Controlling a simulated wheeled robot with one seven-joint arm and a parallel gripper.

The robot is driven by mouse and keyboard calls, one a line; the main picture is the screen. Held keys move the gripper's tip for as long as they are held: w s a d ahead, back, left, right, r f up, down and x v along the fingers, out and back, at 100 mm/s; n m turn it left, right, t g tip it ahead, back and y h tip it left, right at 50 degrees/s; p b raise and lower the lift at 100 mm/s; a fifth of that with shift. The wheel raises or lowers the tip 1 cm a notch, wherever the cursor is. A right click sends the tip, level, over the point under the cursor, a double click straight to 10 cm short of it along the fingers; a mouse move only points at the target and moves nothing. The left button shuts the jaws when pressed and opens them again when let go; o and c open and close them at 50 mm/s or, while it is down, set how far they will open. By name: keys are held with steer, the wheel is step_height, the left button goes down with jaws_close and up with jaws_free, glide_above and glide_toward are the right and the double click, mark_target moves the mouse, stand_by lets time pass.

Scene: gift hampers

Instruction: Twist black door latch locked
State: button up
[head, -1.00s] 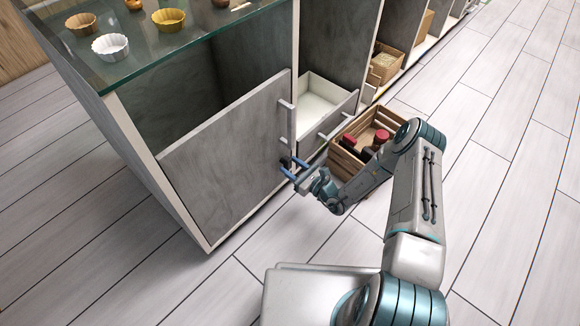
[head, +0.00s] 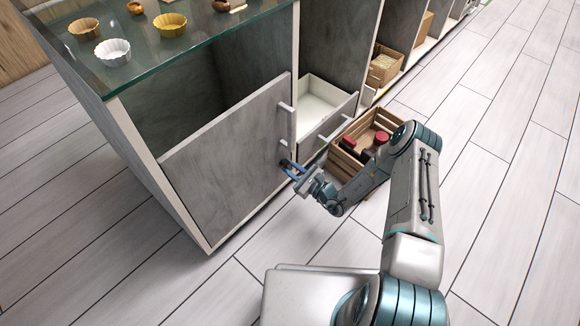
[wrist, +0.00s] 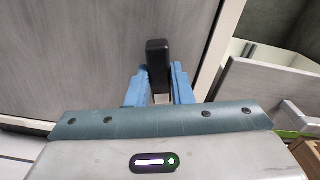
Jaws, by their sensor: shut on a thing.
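The black latch (wrist: 157,62) stands upright between my gripper's blue fingers in the wrist view, on the grey cabinet door (wrist: 70,45). The same door (head: 225,150) appears closed or nearly closed in the head view, with a pale bar handle (head: 285,122) above the latch. My gripper (wrist: 159,88) is shut on the latch, with one finger on each side. In the head view my gripper (head: 287,166) meets the door at its right edge, below the handle.
An open white drawer (head: 345,105) is right of the door. A wooden crate (head: 345,158) with dark, red-topped items stands on the floor beside my arm. Small fluted cups (head: 112,52) sit on the glass top (head: 190,45). Floor in front is clear.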

steer(key=shift+d+n, duration=0.1)
steer(key=shift+n, duration=0.5)
steer(key=shift+w+n+p, duration=0.1)
steer(key=shift+n+p, duration=0.6)
steer(key=shift+n, duration=1.3)
steer(key=shift+r+n+p, duration=0.1)
steer(key=shift+n+p, duration=0.3)
steer(key=shift+n, duration=1.6)
